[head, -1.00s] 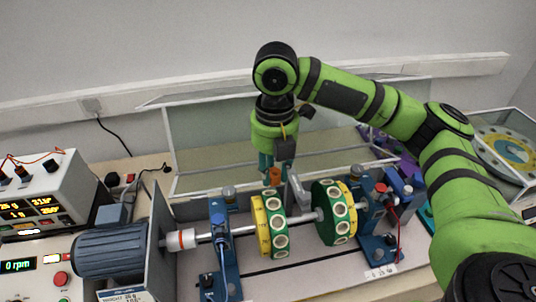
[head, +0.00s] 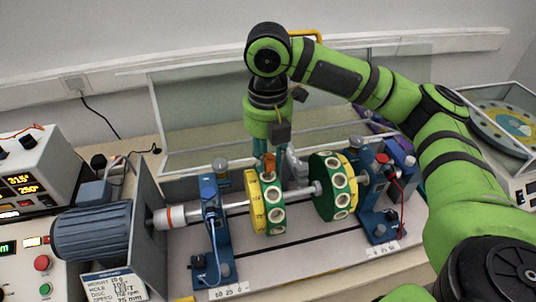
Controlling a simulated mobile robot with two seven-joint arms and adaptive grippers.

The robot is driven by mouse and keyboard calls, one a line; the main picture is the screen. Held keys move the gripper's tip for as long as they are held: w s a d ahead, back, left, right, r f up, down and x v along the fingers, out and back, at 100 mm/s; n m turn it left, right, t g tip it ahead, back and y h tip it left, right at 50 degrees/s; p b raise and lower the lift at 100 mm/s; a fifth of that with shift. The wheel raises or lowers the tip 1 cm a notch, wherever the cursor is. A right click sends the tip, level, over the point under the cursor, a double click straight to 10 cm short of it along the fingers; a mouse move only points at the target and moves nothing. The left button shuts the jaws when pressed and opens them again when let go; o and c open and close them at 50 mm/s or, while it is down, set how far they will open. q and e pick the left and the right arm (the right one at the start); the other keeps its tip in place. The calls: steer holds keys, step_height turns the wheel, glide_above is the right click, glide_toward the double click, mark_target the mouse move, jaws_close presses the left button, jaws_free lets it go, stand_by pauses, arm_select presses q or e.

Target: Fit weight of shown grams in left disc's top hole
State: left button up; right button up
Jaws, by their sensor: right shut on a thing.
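The left disc (head: 264,205), yellow and green with several pale round holes on its rim, sits on a horizontal shaft. My right gripper (head: 268,162) points down just above this disc's top. It is shut on a small orange-brown weight (head: 268,166), which is at or just over the top of the rim. The fingers and the disc edge partly hide the top hole, so I cannot tell whether the weight is inside it. A printed card (head: 112,285) at the lower left gives the weight, seemingly 20 g, and names the left disc. My left gripper is not in view.
A second green and yellow disc (head: 333,187) is on the same shaft, to the right. Blue bearing stands (head: 217,240) hold the shaft. A motor (head: 92,231) is at left. A clear guard (head: 200,120) stands behind, and cables hang near the stands.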

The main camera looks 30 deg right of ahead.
steer(key=shift+f, duration=0.2)
stand_by(0.4)
steer(key=shift+f+p, duration=0.15)
steer(key=shift+p, duration=0.3)
steer(key=shift+f, duration=1.05)
stand_by(0.5)
steer(key=o, duration=1)
steer(key=shift+r, duration=0.1)
step_height(320, 180, up, 12)
steer(key=shift+f, duration=0.1)
